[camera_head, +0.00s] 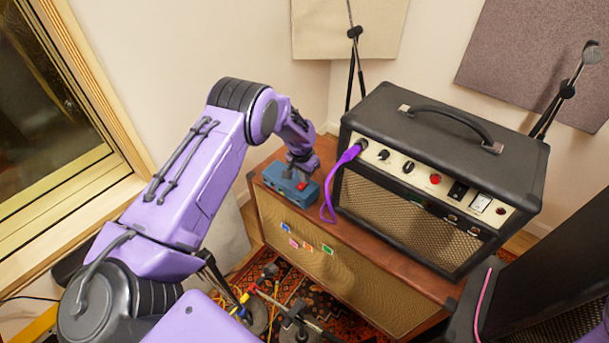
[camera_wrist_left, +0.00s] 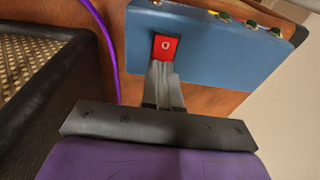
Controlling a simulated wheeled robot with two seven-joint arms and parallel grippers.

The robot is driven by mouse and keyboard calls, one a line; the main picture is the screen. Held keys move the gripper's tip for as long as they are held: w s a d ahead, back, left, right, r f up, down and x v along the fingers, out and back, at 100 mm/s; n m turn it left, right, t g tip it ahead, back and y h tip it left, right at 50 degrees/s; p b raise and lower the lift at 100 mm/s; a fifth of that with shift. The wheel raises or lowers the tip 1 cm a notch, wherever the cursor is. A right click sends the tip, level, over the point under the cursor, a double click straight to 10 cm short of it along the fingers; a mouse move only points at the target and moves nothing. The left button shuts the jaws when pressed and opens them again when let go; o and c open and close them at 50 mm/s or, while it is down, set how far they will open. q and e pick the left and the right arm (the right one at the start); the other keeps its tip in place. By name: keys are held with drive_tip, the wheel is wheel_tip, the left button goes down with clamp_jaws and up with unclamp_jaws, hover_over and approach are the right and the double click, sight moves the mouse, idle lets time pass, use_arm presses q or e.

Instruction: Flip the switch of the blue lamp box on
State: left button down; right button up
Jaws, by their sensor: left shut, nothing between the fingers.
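The blue lamp box (camera_head: 289,186) sits on the left end of the brown wooden cabinet top, left of the amplifier. In the left wrist view the blue lamp box (camera_wrist_left: 205,50) shows its flat face with a red switch (camera_wrist_left: 165,47) marked with a white "0". My left gripper (camera_head: 298,171) is shut with nothing between its fingers. In the left wrist view its fingertips (camera_wrist_left: 162,68) are right at the lower edge of the red switch; I cannot tell whether they touch it. My right gripper is not in view.
A black amplifier (camera_head: 465,147) with knobs stands right of the box. A purple cable (camera_head: 328,196) runs from its panel down beside the box. The wooden cabinet (camera_head: 375,255) has a cloth front. Microphone stands rise behind, and a window is at the left.

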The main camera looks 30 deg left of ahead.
use_arm(q)
drive_tip(key=shift+f+b, duration=0.35)
drive_tip(key=shift+b, duration=0.1)
drive_tip(key=shift+r, duration=0.2)
drive_tip(key=shift+s+r+p, duration=0.1)
drive_tip(key=shift+s+p, duration=0.3)
drive_tip(key=shift+p, duration=0.3)
drive_tip(key=shift+s+a, duration=0.1)
drive_tip(key=shift+s, duration=0.3)
